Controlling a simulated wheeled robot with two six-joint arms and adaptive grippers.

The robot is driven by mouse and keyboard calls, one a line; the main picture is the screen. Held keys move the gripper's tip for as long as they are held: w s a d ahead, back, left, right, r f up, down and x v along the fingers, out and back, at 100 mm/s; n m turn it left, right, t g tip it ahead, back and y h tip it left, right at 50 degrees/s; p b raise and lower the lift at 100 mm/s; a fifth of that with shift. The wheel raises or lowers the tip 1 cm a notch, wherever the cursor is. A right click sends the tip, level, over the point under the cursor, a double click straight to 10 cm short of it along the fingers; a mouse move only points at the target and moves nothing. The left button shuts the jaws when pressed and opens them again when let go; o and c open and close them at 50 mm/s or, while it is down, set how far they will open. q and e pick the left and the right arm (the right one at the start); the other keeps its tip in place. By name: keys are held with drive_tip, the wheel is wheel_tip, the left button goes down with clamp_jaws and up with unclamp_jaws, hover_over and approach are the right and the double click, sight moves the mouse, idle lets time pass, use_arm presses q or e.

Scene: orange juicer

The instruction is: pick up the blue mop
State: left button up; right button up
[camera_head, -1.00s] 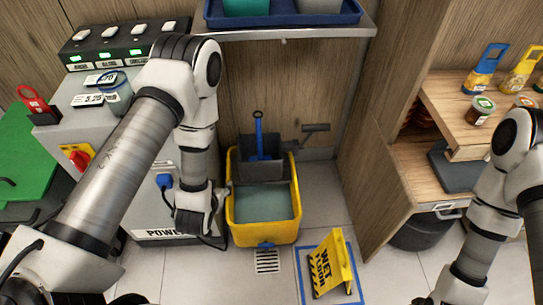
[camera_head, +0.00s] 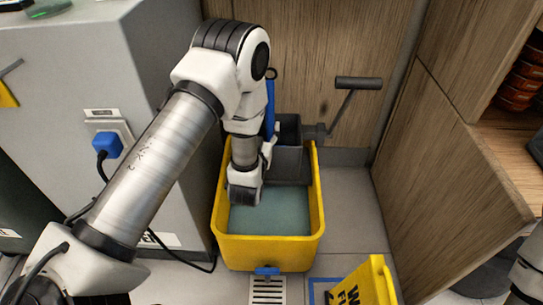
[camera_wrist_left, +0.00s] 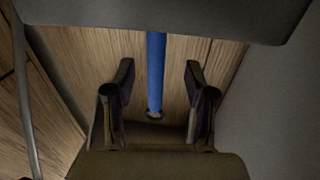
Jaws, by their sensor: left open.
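The blue mop (camera_head: 270,104) stands upright in the yellow bucket (camera_head: 266,252), beside the dark grey wringer (camera_head: 289,150). Its lower end is hidden behind the wringer and my left arm. In the left wrist view the blue handle (camera_wrist_left: 156,70) runs down between the two fingers of my left gripper (camera_wrist_left: 155,80). The gripper is open, with a gap on each side of the handle. In the head view the left gripper (camera_head: 267,150) is partly hidden by its own wrist, above the bucket. My right gripper is not in view.
The grey wringer lever (camera_head: 358,84) sticks out right of the mop. A grey cabinet with a blue plug (camera_head: 108,144) stands left of the bucket. A yellow wet floor sign (camera_head: 368,285) stands in front right. A wooden panel (camera_head: 450,160) bounds the right side.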

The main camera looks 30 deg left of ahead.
sight(269, 119)
use_arm(q)
drive_tip(key=b+x, duration=0.1)
drive_tip(key=x, duration=0.1)
drive_tip(key=b+x, duration=0.2)
drive_tip(key=x, duration=0.1)
drive_tip(key=shift+w+d+f, duration=0.15)
drive_tip(key=shift+w+f, duration=0.05)
drive_tip(key=shift+w, duration=0.4)
drive_tip(key=shift+r, duration=0.2)
clamp_jaws()
